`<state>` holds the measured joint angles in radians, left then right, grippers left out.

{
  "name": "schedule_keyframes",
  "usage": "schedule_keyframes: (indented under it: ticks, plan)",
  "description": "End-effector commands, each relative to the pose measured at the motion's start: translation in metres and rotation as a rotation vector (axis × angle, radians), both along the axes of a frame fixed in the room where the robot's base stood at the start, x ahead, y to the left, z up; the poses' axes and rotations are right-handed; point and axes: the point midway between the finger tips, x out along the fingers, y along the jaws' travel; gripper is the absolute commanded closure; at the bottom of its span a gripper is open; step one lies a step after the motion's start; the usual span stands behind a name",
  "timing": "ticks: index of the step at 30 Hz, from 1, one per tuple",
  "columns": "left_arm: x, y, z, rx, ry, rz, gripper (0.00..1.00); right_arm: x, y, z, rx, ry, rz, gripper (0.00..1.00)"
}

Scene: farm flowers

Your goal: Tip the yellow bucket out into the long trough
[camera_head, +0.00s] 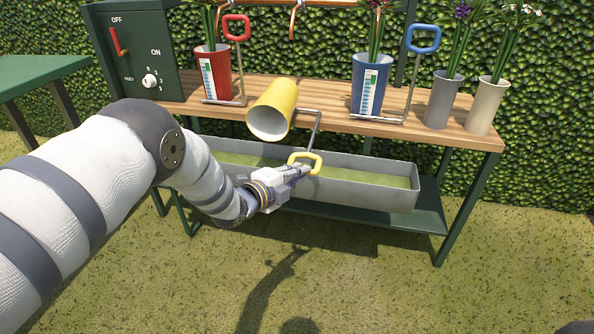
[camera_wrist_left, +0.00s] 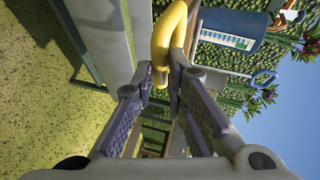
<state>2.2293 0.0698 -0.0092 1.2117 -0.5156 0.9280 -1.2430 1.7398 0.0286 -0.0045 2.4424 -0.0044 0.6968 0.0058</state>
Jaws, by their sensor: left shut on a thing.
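The yellow bucket (camera_head: 273,108) is tipped over, its pale open mouth facing down and toward me, above the front edge of the wooden bench. A metal rod runs from it to a yellow loop handle (camera_head: 306,161). My left gripper (camera_head: 300,170) is shut on that handle. In the left wrist view the yellow handle (camera_wrist_left: 168,40) passes between the fingers (camera_wrist_left: 160,85). The long grey trough (camera_head: 350,188) is below and in front of the bench, with a green-yellow inside. My right gripper is out of view.
On the wooden bench (camera_head: 325,122) stand a red bucket (camera_head: 213,75), a blue bucket (camera_head: 369,85), a grey pot (camera_head: 443,98) and a beige pot (camera_head: 488,106), all with plants. A green control box (camera_head: 135,55) is at the left. Open grass lies in front.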

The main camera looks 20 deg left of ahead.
Motion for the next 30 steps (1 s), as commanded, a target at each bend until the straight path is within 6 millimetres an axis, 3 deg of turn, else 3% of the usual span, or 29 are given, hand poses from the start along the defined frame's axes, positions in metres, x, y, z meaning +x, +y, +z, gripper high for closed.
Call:
schedule_keyframes:
  ticks: [14,15,18,26,30]
  plan:
    - [0.001,0.000,-0.003,0.000,-0.001,0.000,1.00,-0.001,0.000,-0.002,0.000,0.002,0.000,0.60]
    - [0.001,0.000,-0.003,0.000,-0.001,0.000,0.85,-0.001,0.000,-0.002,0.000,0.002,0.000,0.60]
    - [0.001,0.000,-0.003,0.000,-0.001,0.000,0.67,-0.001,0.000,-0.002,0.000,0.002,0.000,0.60]
    - [0.001,0.000,-0.003,0.000,0.000,0.000,0.67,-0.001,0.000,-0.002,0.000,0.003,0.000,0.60]
    - [-0.011,0.005,0.000,0.000,0.002,-0.001,0.67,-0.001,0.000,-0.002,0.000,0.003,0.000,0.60]
